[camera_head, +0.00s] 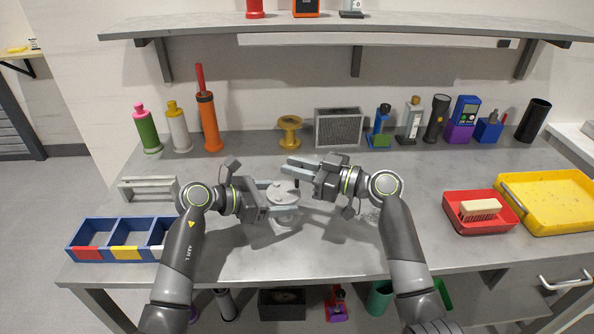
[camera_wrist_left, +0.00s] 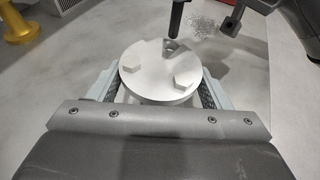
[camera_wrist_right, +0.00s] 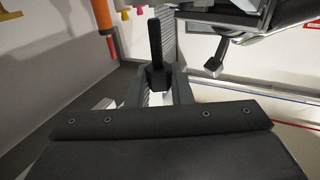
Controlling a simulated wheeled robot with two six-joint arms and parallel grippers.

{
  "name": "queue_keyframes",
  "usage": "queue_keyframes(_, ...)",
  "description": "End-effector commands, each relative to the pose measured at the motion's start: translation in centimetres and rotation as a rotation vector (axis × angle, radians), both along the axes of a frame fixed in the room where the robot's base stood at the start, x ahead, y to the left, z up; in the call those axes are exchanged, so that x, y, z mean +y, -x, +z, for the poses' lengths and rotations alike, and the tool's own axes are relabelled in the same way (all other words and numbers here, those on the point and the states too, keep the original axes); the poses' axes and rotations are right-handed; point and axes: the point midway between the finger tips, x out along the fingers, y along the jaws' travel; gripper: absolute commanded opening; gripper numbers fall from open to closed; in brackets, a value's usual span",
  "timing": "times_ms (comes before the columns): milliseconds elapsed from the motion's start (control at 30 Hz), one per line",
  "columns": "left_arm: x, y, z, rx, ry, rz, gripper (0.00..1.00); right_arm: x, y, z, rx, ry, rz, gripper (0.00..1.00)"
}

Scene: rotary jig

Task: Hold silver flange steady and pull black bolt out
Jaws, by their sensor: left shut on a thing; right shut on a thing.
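The silver flange (camera_wrist_left: 155,72) is a round pale disc with two silver hex bolt heads and one bare hole near its far edge. It also shows in the head view (camera_head: 281,190), at the middle of the bench. My left gripper (camera_head: 284,196) is shut on its sides, one finger on each side. The black bolt (camera_wrist_left: 175,18) hangs above the hole, its lower end seemingly clear of the flange. My right gripper (camera_head: 289,166) is shut on the bolt, whose head (camera_wrist_right: 157,77) sits between its fingers in the right wrist view and whose shaft points away.
A blue bin with compartments (camera_head: 110,250) is at front left, and a grey rack (camera_head: 148,188) behind it. A red tray with a brush (camera_head: 470,224) and a yellow tray (camera_head: 545,228) are at right. Bottles, a yellow spool (camera_head: 290,131) and a grey box (camera_head: 338,128) line the back.

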Motion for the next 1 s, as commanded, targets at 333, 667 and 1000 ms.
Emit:
queue_keyframes(333, 0.0, 0.0, -0.1, 0.002, 0.000, -0.001, 0.42, 0.0, 0.0, 1.5, -0.002, 0.001, 0.001, 0.00)
queue_keyframes(667, 0.0, 0.0, -0.1, 0.002, 0.000, -0.001, 0.42, 0.0, 0.0, 2.5, 0.000, 0.000, 0.001, 0.00)
queue_keyframes(1000, 0.0, 0.0, -0.1, 0.002, 0.000, -0.002, 0.82, 0.0, 0.0, 2.5, 0.000, 0.000, 0.001, 0.00)
